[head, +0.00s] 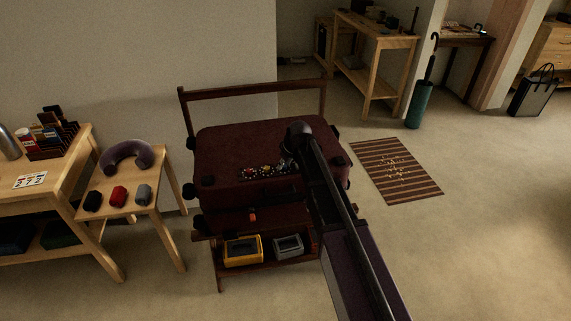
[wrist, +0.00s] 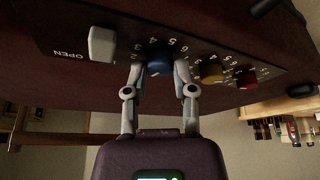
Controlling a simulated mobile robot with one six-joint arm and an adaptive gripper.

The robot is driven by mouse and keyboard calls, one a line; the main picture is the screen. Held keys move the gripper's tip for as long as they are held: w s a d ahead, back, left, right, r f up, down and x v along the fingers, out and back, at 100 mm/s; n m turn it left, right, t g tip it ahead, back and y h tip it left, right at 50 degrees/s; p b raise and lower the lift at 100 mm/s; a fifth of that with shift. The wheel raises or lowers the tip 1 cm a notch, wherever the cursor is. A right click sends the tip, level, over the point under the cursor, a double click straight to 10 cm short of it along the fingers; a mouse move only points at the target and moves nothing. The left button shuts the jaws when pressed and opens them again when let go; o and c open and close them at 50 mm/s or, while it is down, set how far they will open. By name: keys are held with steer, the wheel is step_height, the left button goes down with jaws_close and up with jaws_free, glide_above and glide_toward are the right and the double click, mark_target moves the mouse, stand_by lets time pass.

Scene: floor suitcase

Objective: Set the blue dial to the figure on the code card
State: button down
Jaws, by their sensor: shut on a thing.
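The dark red suitcase (head: 230,142) lies on a wooden rack with its dial strip facing me. In the wrist view the blue dial (wrist: 158,62) sits between my fingers, and my gripper (wrist: 160,76) is shut on it. White figures ring the dial, partly hidden by the fingers; I cannot tell which one is set. A yellow dial (wrist: 210,71) and a red dial (wrist: 246,78) are to its right, and a grey OPEN button (wrist: 102,46) to its left. The code card (head: 30,180) lies on the left table; its figures are too small to read surely.
A small wooden table holds a neck pillow (head: 125,155) and black, red and grey rolled items. A yellow box (head: 243,262) and a grey box (head: 288,257) stand on the rack's lower shelf. A striped rug (head: 396,170) lies on open floor to the right.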

steer(key=m+h, duration=0.1)
steer(key=m, duration=0.1)
steer(key=m+t, duration=0.1)
steer(key=m, duration=0.2)
steer(key=shift+a+h, duration=0.15)
steer(key=shift+h, duration=0.25)
steer(key=m+h, duration=0.1)
steer(key=m, duration=0.1)
steer(key=m+h, duration=0.1)
steer(key=m, duration=0.2)
steer(key=shift+a, duration=0.15)
steer(key=shift+m, duration=0.3)
steer(key=shift+c, duration=2.2)
jaws_free()
steer(key=shift+s, duration=0.2)
